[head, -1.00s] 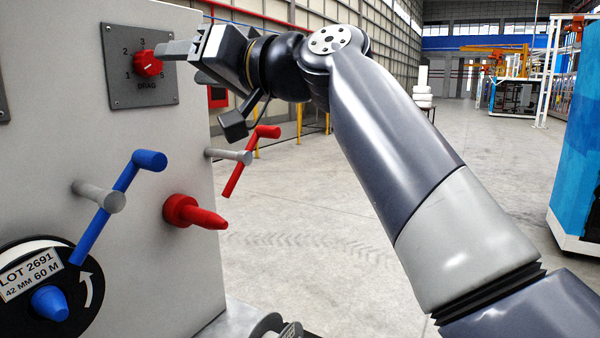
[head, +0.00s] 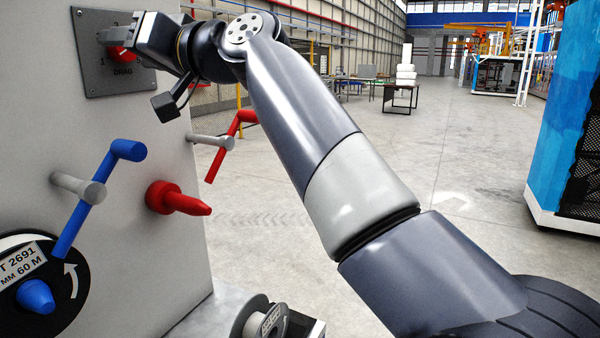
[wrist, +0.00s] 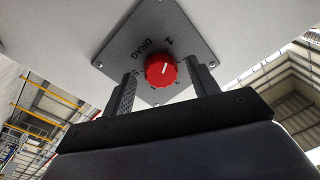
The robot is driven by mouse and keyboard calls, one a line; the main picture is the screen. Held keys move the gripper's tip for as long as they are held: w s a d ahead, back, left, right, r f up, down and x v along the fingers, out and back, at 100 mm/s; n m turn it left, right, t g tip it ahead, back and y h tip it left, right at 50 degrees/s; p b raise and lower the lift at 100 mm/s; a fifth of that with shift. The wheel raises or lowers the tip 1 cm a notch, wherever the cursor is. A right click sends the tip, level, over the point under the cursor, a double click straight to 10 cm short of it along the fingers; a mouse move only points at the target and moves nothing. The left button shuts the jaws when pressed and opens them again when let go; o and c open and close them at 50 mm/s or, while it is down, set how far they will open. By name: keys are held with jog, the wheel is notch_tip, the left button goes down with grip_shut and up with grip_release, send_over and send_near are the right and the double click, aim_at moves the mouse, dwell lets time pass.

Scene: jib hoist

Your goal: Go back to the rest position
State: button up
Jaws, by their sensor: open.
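My gripper (wrist: 160,88) is open in the wrist view, with one finger on each side of the red drag knob (wrist: 161,70). I cannot tell whether the fingers touch the knob. The knob sits on a grey dial plate (wrist: 150,35) marked DRAG. My arm reaches from the lower right to the upper left.
Below the dial, a blue crank (head: 98,195), a red crank (head: 230,147) and a red cone-tipped peg (head: 180,199) stick out of the white panel (head: 150,270). A labelled reel (head: 25,290) is at lower left. Open floor lies to the right.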

jog(key=b+v, duration=0.2)
jog(key=v, duration=0.8)
jog(key=w+a+m+p, duration=0.2)
jog(key=a+m+p, duration=0.2)
jog(key=m+p, duration=0.7)
jog(key=w+a+r+m+t+h+p, duration=0.1)
jog(key=a+m+p, duration=0.4)
jog(key=m+p, duration=0.5)
jog(key=w+m, duration=0.1)
jog(key=m, duration=0.1)
jog(key=shift+a+m+p, duration=0.25)
jog(key=shift+m+p, duration=0.15)
